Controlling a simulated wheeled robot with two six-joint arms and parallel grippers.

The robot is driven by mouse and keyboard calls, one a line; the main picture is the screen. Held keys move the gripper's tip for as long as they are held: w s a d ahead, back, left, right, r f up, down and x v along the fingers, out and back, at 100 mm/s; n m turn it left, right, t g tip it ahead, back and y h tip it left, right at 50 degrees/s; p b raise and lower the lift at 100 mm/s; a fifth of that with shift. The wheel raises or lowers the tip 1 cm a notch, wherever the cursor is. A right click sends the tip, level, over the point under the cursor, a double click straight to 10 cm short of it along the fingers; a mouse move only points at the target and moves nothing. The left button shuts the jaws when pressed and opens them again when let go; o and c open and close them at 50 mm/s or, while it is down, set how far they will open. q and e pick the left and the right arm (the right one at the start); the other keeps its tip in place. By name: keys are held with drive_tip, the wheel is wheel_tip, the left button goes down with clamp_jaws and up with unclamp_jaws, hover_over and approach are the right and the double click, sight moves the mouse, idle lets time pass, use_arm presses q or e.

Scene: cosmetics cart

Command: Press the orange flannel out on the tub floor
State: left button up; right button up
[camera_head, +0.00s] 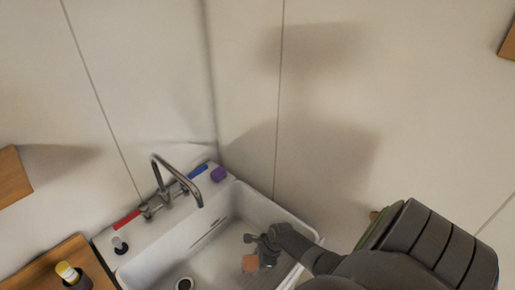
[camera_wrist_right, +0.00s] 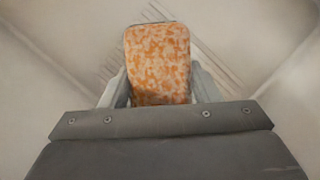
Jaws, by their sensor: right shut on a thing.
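The orange flannel (camera_head: 250,264) is a small orange patch inside the white tub (camera_head: 135,272) in the head view. In the right wrist view the flannel (camera_wrist_right: 160,62) is a mottled orange and white block with rounded corners. My right gripper (camera_head: 262,255) reaches into the tub from the right and is shut on the flannel. In the wrist view its fingers (camera_wrist_right: 160,88) sit on either side of the flannel. I cannot tell whether the flannel touches the tub floor. My left gripper is not in view.
A curved metal tap (camera_head: 177,158) stands over the tub's back left. Red (camera_head: 127,220) and blue (camera_head: 198,171) strips and a purple object (camera_head: 218,174) are on the ledge. A drain (camera_head: 184,284) shows in the floor. A dark cup with a yellow item (camera_head: 68,271) stands at lower left.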

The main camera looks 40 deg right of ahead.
drive_tip(key=shift+r, duration=3.85)
